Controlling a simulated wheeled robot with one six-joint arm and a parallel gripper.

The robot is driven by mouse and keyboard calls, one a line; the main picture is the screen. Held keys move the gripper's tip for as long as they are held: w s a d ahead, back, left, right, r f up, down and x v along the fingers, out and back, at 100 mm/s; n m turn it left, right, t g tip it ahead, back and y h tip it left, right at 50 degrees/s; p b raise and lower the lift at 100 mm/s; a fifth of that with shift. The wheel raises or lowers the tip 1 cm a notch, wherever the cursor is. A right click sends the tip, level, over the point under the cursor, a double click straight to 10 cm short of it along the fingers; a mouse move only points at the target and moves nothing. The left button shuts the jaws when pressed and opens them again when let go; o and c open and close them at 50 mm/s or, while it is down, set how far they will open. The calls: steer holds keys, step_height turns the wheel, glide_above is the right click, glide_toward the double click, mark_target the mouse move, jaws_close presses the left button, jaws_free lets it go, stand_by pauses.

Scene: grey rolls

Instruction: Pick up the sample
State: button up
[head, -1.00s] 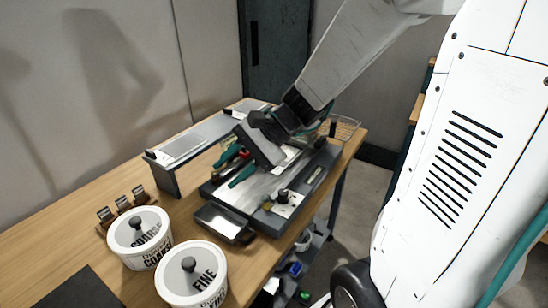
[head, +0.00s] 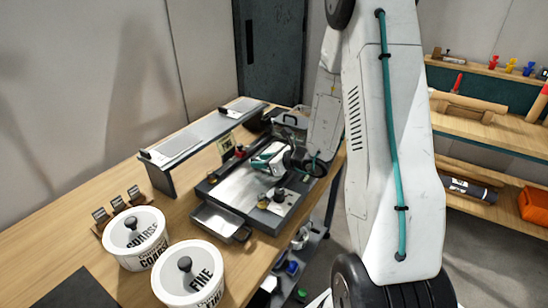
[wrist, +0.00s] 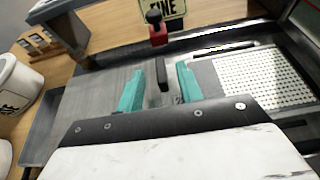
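My gripper (wrist: 159,72) shows two teal fingers spread apart over a grey metal plate (wrist: 90,100) in the wrist view. A narrow dark bar (wrist: 163,76) lies between the fingers, with gaps visible on both sides. It may be the sample, but I cannot tell for sure. In the head view, my gripper (head: 262,165) is low over the plate (head: 236,190) of the bench device, and its white body hides part of the plate. The bar cannot be made out there.
A FINE sign (head: 227,144) stands behind the plate, with a red-and-black knob (wrist: 157,28) before it. A perforated panel (wrist: 265,78) lies right of the fingers. COARSE (head: 136,238) and FINE (head: 190,277) tubs, a metal tray (head: 216,219) and a raised shelf (head: 200,138) stand nearby.

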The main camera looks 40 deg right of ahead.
mark_target(252, 158)
steer(key=x, duration=0.4)
steer(key=shift+w+a+r, duration=0.1)
steer(key=shift+w+r, duration=0.15)
steer(key=shift+w, duration=0.25)
jaws_close()
steer(key=shift+r, duration=0.1)
